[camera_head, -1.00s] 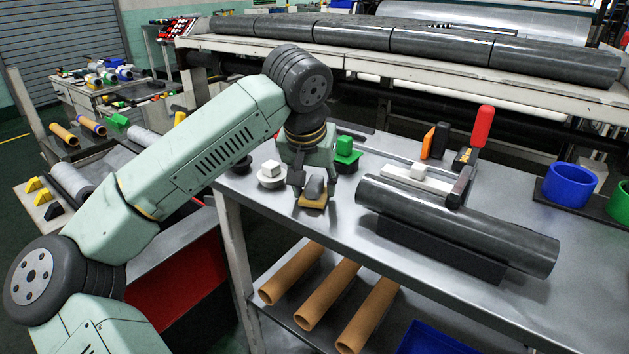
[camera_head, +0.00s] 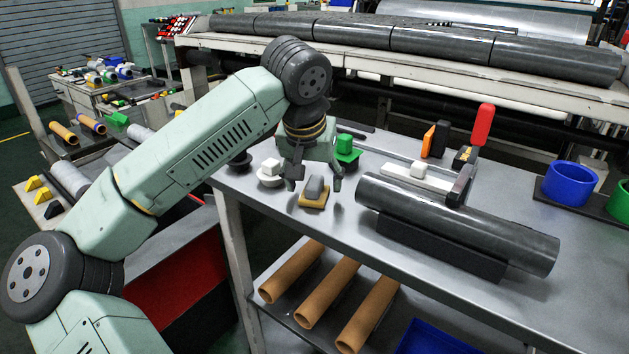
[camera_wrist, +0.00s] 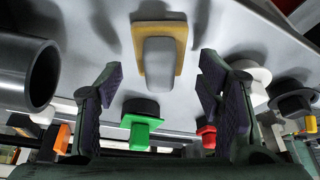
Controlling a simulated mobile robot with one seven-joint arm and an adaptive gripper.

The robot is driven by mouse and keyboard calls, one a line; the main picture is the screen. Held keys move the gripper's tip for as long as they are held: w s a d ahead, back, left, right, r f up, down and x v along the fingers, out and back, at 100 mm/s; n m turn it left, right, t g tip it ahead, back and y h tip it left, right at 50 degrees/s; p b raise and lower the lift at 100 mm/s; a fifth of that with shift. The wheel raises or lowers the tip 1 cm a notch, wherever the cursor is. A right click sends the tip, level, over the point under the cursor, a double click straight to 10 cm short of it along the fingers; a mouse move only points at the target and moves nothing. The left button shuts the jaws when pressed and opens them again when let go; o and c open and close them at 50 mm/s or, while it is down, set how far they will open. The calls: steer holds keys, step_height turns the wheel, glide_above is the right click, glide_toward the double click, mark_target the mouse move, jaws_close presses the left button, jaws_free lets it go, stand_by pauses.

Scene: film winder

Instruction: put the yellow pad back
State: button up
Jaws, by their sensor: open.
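The yellow pad (camera_head: 314,199) has a grey block-shaped handle on top and lies flat on the steel table near its front left edge. It also shows in the wrist view (camera_wrist: 154,57), ahead of the spread fingers and apart from them. My gripper (camera_head: 315,184) is open and empty, with its fingers above and to either side of the pad's handle. In the wrist view my gripper's two fingers (camera_wrist: 158,92) stand wide apart with nothing between them touching.
A white-handled pad (camera_head: 271,176) is left of the yellow pad and a green-handled one (camera_head: 346,151) is behind it. A dark roll (camera_head: 459,226) lies on a black cradle to the right. Blue (camera_head: 570,187) and green cups stand far right.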

steer(key=v, duration=1.1)
steer(key=shift+s+d+r, duration=0.1)
